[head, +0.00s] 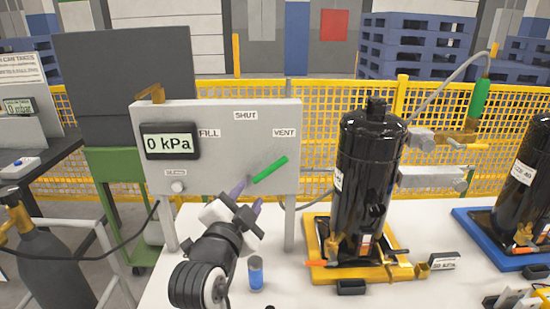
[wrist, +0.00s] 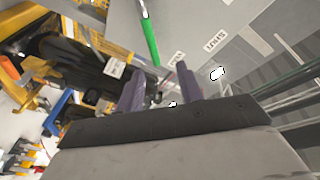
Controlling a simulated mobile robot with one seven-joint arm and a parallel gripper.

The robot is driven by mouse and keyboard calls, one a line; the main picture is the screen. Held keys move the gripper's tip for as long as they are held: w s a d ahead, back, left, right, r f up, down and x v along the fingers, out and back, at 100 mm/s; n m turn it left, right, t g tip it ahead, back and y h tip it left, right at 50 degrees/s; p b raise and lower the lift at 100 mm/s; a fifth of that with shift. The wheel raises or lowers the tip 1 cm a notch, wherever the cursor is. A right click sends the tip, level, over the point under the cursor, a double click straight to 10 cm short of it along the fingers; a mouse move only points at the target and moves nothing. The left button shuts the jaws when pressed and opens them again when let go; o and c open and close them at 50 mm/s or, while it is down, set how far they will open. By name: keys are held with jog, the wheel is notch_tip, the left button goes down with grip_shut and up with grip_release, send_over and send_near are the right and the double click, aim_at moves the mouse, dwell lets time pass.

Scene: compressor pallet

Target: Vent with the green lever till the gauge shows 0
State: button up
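The gauge (head: 170,142) on the grey panel reads 0 kPa. The green lever (head: 270,169) slants up to the right, its upper end just below the VENT label (head: 284,133). My gripper (head: 248,194) is in front of the panel, by the lever's lower left end. Its two purple fingers stand apart, with nothing seen held between them. In the wrist view the green lever (wrist: 150,38) lies beyond the fingertips of my gripper (wrist: 160,77). Whether a finger touches the lever cannot be told.
A black compressor (head: 365,185) stands on a yellow base right of the panel. A blue capped vial (head: 255,274) stands on the white table below my gripper. A grey gas cylinder (head: 50,265) is at left. A second compressor (head: 530,185) is at the right edge.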

aim_at(271, 170)
jog(key=shift+m+h, duration=0.3)
jog(key=p+x, duration=0.1)
jog(key=x, duration=0.3)
jog(key=p+x, duration=0.1)
jog(key=x, duration=0.3)
jog(key=d+p+x, duration=0.1)
jog(key=x, duration=0.4)
jog(key=shift+s+f+p, duration=0.1)
jog(key=shift+f+p, duration=0.3)
jog(key=shift+w+d+f, duration=0.1)
jog(key=shift+w+d, duration=0.05)
jog(key=shift+w, duration=0.4)
grip_shut()
